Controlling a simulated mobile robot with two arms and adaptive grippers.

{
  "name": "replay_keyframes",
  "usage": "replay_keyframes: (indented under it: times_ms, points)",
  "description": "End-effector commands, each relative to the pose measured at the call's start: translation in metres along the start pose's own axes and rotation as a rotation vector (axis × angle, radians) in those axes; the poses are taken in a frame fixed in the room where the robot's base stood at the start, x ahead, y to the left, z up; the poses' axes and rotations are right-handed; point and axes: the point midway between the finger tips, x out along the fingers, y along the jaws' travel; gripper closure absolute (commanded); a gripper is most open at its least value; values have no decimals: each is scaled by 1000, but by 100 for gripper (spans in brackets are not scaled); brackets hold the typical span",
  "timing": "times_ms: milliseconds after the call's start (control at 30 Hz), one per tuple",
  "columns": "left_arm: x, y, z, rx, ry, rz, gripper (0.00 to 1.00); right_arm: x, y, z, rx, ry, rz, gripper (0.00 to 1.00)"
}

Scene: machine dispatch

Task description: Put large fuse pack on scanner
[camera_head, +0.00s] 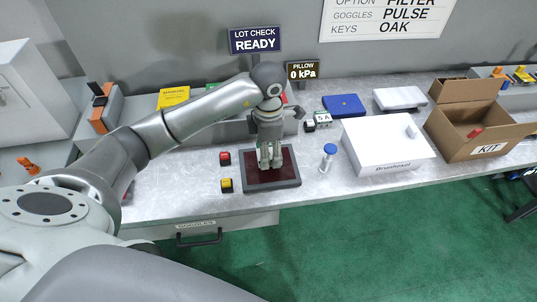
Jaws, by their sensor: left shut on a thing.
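The scanner (290,172) is a flat, dark-framed pad with a dark red top, near the front edge of the bench. My left gripper (270,161) points down over the middle of the scanner. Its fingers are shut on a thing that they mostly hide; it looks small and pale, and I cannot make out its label. The fingertips are at or just above the pad, and I cannot tell whether the held thing touches it. No other large fuse pack can be made out clearly. My right gripper is out of view.
A red button (225,158) and a yellow button (227,185) stand left of the scanner. A blue-capped bottle (328,157), a white box (385,148) and an open KIT carton (480,148) are to the right.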

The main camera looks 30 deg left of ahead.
Motion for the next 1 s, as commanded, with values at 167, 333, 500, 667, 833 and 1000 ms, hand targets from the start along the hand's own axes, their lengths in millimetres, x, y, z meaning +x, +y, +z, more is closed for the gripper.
replay_keyframes:
  times_ms: [167,333,500,667,833,1000]
  points:
    - [21,0,0,-1,3,-5,69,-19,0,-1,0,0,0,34]
    - [32,1,0,0,1,0,69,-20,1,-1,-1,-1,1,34]
    - [32,1,0,0,0,0,69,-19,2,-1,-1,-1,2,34]
    - [37,1,0,0,1,0,69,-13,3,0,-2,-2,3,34]
    - [36,1,0,0,1,0,26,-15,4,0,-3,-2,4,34]
    - [36,1,0,0,1,0,24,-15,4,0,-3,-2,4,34]
